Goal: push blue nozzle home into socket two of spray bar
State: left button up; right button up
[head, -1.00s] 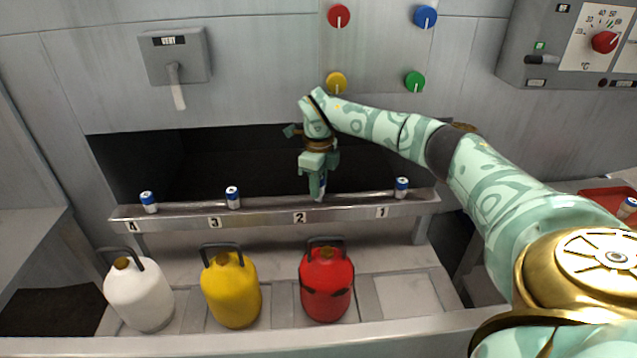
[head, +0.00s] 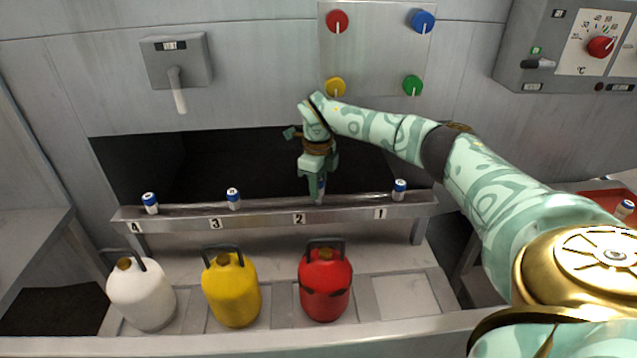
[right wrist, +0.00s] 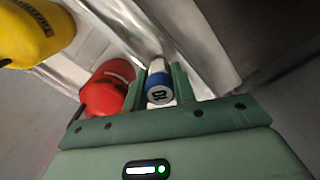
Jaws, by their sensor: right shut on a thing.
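The spray bar (head: 263,212) is a metal rail with sockets labelled 4, 3, 2, 1 from left to right. My right gripper (head: 317,196) is at socket two, pointing down, shut on a blue nozzle. The right wrist view shows this blue nozzle (right wrist: 159,94) between the two green fingers, its blue end towards the camera and its white part towards the rail. In the head view the fingers hide most of it. I cannot tell how deep it sits in the socket. My left gripper is not in view.
Similar blue-and-white nozzles stand at socket four (head: 150,203), socket three (head: 233,198) and socket one (head: 399,189). White (head: 141,295), yellow (head: 231,290) and red (head: 326,287) jugs stand below the bar. A red tray (head: 600,200) with another nozzle is at the far right.

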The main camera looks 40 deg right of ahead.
pick_arm(q)
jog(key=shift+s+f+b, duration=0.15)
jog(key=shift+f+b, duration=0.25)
jog(key=shift+b, duration=0.05)
pick_arm(e)
jog(key=shift+f, duration=1.3)
jog(key=o, duration=1.1)
jog(key=shift+c, duration=0.2)
jog(key=shift+r, duration=0.15)
